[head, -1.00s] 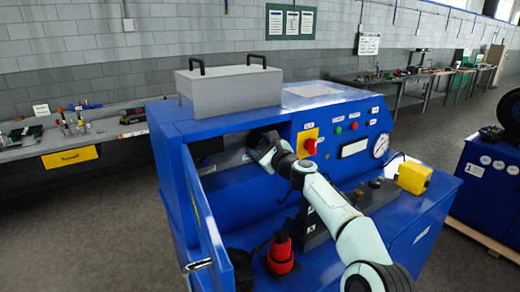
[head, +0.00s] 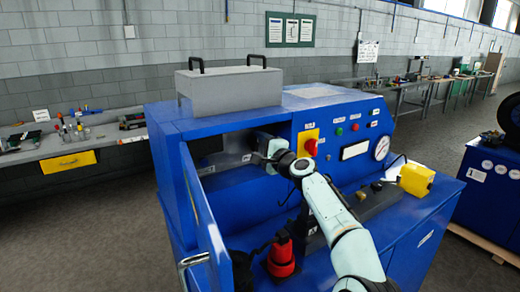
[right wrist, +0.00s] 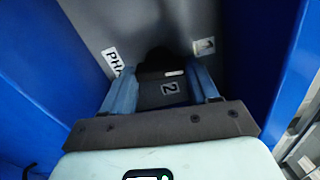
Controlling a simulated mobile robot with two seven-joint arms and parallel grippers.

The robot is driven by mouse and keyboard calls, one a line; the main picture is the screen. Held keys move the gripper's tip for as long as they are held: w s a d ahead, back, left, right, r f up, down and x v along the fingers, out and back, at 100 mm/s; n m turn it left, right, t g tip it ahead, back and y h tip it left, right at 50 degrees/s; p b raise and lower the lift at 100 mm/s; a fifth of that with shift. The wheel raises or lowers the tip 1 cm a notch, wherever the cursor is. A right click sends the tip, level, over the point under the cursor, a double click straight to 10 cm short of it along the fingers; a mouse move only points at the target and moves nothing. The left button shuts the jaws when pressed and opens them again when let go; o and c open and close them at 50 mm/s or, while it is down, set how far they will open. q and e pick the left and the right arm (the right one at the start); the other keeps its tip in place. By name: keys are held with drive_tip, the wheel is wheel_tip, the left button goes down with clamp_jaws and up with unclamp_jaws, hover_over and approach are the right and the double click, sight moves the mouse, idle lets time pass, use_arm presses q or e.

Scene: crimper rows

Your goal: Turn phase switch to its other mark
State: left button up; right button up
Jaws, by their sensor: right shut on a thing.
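The phase switch, a black knob (right wrist: 158,64) with a white line, is on a grey panel inside the blue cabinet in the right wrist view. A "1" label (right wrist: 204,46) is at its upper right and a "2" label (right wrist: 170,88) just below it. The white line is on the knob's lower right side; which mark it points to is unclear. My right gripper (right wrist: 163,80) is shut on the knob, one finger on each side. In the head view my right gripper (head: 270,156) reaches into the cabinet's open bay and hides the knob. My left gripper is not in view.
The open blue door (head: 207,225) stands at the left of the bay. A red rotary switch (head: 311,147) on a yellow plate is close right of my wrist. A red and black object (head: 281,258) stands on the lower ledge, and a yellow box (head: 416,179) lies at right.

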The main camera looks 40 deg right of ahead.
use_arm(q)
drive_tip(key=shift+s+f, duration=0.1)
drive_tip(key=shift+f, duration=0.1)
use_arm(e)
drive_tip(key=shift+r+n, duration=0.1)
drive_tip(key=shift+n, duration=0.8)
drive_tip(key=o, duration=1.1)
drive_tip(key=shift+c, duration=0.2)
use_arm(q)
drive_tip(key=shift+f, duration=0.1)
use_arm(e)
drive_tip(key=shift+s+b, duration=0.2)
drive_tip(key=shift+b, duration=0.25)
use_arm(q)
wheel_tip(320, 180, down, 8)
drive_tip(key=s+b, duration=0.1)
drive_tip(key=b, duration=0.7)
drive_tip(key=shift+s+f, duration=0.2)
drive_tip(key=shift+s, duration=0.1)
use_arm(e)
drive_tip(key=s+a, duration=0.1)
drive_tip(key=s, duration=1.1)
drive_tip(key=shift+s+a, duration=0.25)
drive_tip(key=shift+s, duration=0.15)
